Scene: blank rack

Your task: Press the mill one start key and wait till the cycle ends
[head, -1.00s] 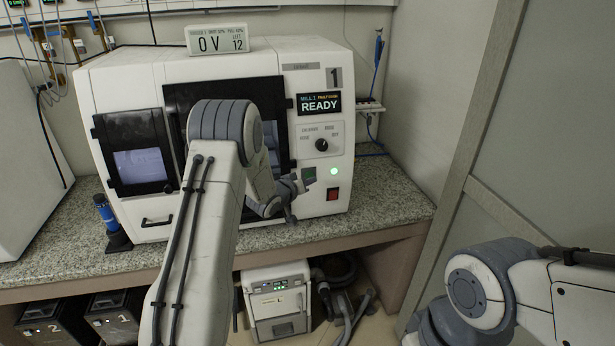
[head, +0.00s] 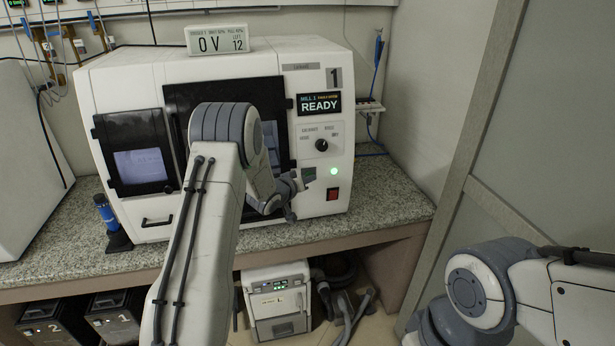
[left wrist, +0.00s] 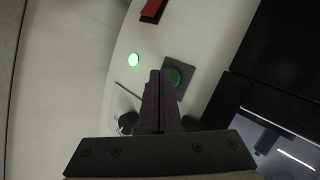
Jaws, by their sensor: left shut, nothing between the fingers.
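Mill one (head: 312,75) is the white machine with a "1" on its front. Its screen (head: 319,104) reads "MILL 1" and "READY". The green start key (head: 309,172) sits on a dark square plate on the front panel, and it also shows in the left wrist view (left wrist: 175,77). My left gripper (head: 301,183) is shut and empty, with its fingertips (left wrist: 160,73) right beside the key in the picture. I cannot tell whether they touch it. A round green lamp (head: 333,171) is lit. My right gripper is out of view; only its arm shows at right.
A red switch (head: 332,194) is below the lamp, and a black knob (head: 321,145) above it. The mill stands on a granite counter (head: 385,205). A sign (head: 222,39) reading "0 V" and "12" stands on top. A wall and panel close off the right.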

